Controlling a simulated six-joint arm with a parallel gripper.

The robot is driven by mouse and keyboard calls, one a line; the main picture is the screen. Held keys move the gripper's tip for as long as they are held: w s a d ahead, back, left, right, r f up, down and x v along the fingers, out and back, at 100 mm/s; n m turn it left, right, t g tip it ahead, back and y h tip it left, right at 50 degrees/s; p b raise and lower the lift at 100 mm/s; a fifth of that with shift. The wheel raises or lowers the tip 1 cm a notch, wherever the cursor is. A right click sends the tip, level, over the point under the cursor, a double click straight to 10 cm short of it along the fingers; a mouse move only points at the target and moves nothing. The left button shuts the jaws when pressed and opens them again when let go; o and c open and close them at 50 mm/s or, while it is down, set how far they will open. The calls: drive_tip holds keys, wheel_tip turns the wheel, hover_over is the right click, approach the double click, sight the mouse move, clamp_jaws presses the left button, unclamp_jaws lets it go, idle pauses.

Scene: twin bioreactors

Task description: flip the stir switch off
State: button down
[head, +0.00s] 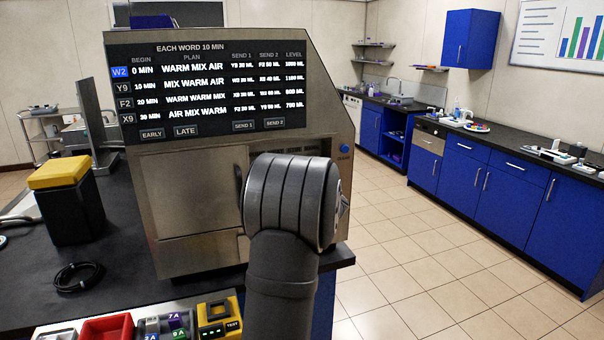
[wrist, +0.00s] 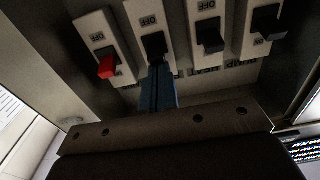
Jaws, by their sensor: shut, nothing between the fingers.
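Several toggle switches sit in a row on pale plates in the wrist view: a red one (wrist: 107,67) at the left, then a black one (wrist: 155,46), and more black ones (wrist: 210,40) to the right. OFF labels show upside down at the upper ends of some plates. The red lever lies toward the end away from its OFF label. My gripper (wrist: 157,85) is shut, its blue fingers pointing at the second switch from the left, with tips at or just below its lever; I cannot tell whether they touch.
A metal machine (head: 195,195) with a plan screen (head: 190,85) stands on the dark bench (head: 130,285). My arm hides part of its front. A yellow-topped black box (head: 70,205) and a coiled cable (head: 78,278) lie left. A red tray (head: 105,330) is at the front.

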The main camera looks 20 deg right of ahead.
drive_tip(key=shift+f, duration=0.2)
drive_tip(key=shift+s+f, duration=0.2)
drive_tip(key=shift+f, duration=0.2)
drive_tip(key=shift+r, duration=0.15)
drive_tip(key=s+f, duration=0.2)
drive_tip(key=s, duration=0.7)
drive_tip(key=shift+f, duration=0.25)
